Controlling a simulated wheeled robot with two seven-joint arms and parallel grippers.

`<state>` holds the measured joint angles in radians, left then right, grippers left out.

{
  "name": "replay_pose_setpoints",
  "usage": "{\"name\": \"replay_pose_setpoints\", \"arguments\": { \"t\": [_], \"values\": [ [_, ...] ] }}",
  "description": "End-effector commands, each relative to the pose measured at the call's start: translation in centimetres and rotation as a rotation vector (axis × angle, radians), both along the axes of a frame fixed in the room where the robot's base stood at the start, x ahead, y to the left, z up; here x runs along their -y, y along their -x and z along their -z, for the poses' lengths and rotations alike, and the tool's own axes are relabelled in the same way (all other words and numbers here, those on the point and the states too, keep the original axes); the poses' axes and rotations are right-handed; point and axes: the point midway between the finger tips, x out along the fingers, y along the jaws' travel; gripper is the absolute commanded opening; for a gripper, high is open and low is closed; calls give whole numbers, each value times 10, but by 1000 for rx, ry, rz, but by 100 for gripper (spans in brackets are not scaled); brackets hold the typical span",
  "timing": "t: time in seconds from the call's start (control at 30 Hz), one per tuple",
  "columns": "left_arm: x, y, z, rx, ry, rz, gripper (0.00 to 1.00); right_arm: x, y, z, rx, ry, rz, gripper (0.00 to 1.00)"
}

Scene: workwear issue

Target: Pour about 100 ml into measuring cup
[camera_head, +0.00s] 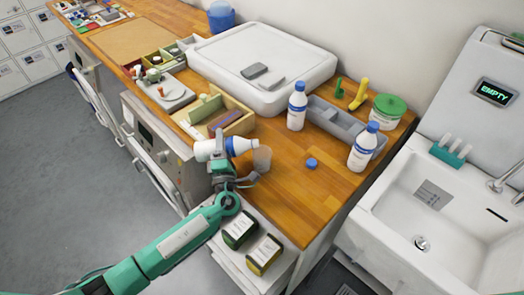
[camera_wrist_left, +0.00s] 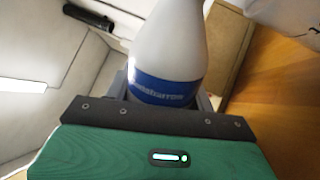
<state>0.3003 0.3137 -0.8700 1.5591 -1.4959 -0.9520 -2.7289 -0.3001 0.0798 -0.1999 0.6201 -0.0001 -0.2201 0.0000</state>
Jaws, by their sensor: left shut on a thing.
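My left gripper (camera_head: 222,165) is shut on a white bottle with a blue label (camera_head: 205,150), tipped nearly level with its neck pointing right. The bottle also fills the upper middle of the left wrist view (camera_wrist_left: 168,35). The clear measuring cup (camera_head: 262,159) stands on the wooden counter just under and beside the bottle's neck end. I cannot tell whether liquid is flowing or how much is in the cup. A loose blue cap (camera_head: 311,163) lies on the counter to the right. My right gripper is not in view.
Two capped white bottles (camera_head: 297,106) (camera_head: 362,148) stand near a grey organizer (camera_head: 330,116). A wooden box (camera_head: 240,122) sits behind the held bottle. A white sink (camera_head: 400,200) is at the right. The counter front around the cap is clear.

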Motion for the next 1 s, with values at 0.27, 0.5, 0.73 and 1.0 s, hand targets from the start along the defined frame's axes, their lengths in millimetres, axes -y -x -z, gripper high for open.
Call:
{"name": "replay_pose_setpoints", "arguments": {
  "t": [0.27,0.5,0.73,1.0],
  "values": [
    [0,0,-4,0,-23,0,22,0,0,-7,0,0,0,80],
    [0,0,-6,-1,-41,0,22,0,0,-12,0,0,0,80],
    [-1,0,-8,-3,-60,0,22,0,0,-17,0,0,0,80],
    [-7,0,-8,-3,-70,0,22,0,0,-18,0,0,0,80]
  ]
}}
